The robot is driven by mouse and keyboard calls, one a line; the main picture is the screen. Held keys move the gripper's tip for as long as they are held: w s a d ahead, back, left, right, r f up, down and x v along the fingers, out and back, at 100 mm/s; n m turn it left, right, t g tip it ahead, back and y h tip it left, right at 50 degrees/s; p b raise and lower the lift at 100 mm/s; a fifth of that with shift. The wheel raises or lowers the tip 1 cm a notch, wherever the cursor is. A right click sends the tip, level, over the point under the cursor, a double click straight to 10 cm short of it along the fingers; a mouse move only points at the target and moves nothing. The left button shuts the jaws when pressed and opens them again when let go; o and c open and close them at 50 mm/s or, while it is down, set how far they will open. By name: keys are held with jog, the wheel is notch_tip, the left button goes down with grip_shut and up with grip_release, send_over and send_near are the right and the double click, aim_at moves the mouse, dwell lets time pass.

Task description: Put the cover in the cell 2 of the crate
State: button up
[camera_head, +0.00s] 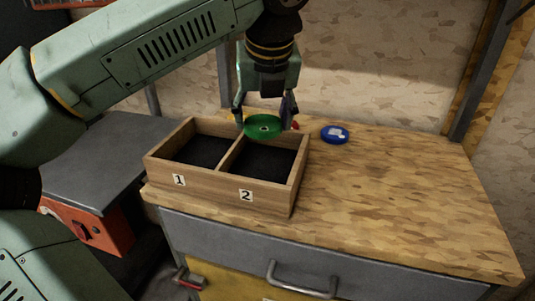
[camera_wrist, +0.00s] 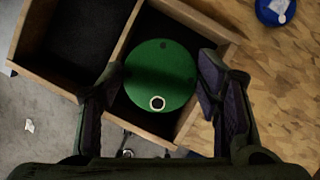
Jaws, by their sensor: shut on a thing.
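A round green cover (camera_head: 263,128) is held in my gripper (camera_head: 264,118), which is shut on it with a finger at either side. The cover hangs over the back part of cell 2 of the wooden crate (camera_head: 217,190). In the wrist view the cover (camera_wrist: 160,78) lies between the two fingers (camera_wrist: 161,74), with the dark floor of cell 2 (camera_wrist: 149,28) showing around it. Cell 2 is the right compartment, marked by a "2" label (camera_head: 246,195). Cell 1 (camera_head: 200,150), on the left, looks empty.
A blue round object (camera_head: 335,134) with a pale mark on top lies on the wooden worktop, right of the crate. A small red thing (camera_head: 295,125) shows partly behind the crate. The worktop's right side (camera_head: 410,190) is clear.

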aim_at(266, 132)
notch_tip(266, 132, down, 9)
jog(key=shift+s+r+p, duration=0.1)
jog(key=shift+r+p, duration=0.05)
jog(key=shift+p, duration=0.2)
jog(key=shift+f, duration=0.2)
jog(key=o, duration=1)
jog(key=shift+r, duration=0.1)
jog(key=shift+o, duration=0.2)
jog(key=v, duration=1.2)
jog(key=shift+a+r+b, duration=0.1)
jog(key=shift+r+b, duration=0.05)
jog(key=shift+b, duration=0.2)
